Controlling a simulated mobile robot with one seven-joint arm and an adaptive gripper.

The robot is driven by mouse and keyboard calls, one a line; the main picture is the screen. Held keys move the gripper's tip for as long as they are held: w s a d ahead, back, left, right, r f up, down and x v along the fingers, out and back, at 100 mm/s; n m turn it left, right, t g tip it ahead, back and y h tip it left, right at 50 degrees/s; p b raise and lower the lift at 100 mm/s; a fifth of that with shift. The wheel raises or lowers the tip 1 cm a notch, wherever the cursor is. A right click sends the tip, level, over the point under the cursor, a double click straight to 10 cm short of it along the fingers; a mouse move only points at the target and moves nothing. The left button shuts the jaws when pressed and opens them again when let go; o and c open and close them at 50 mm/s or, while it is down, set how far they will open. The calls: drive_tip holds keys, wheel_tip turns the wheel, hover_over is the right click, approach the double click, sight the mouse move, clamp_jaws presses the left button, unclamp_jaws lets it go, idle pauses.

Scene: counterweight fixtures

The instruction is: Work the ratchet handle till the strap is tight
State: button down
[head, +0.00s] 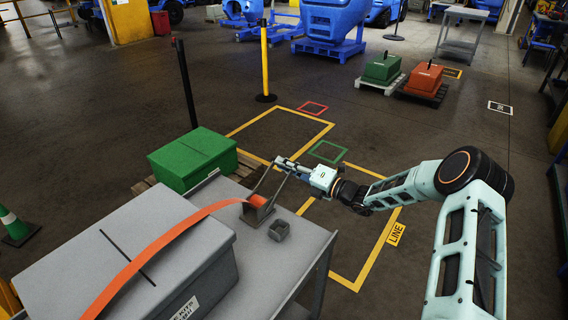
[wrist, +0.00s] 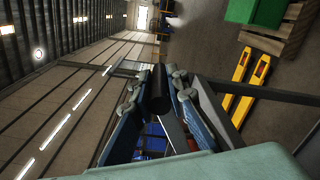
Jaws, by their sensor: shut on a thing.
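The orange strap (head: 150,254) runs over the grey lidded case (head: 150,225) to the ratchet (head: 257,209) on the grey cart top. Orange webbing is wound at the ratchet's spool. The ratchet handle (head: 275,190) stands raised, leaning right, its two side bars rising from the ratchet. My gripper (head: 282,163) is shut on the handle's top end. In the wrist view, my gripper's fingers (wrist: 158,82) lie on both sides of the handle's black grip (wrist: 158,92). I cannot tell how taut the strap is.
A green box (head: 193,158) stands on a pallet behind the cart. A black post (head: 186,85) rises behind it. Open floor with yellow markings lies to the right.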

drive_tip(key=shift+f, duration=0.3)
drive_tip(key=c, duration=1.9)
unclamp_jaws()
drive_tip(key=shift+r, duration=0.1)
drive_tip(key=shift+d, duration=0.1)
drive_tip(key=shift+v, duration=5.95)
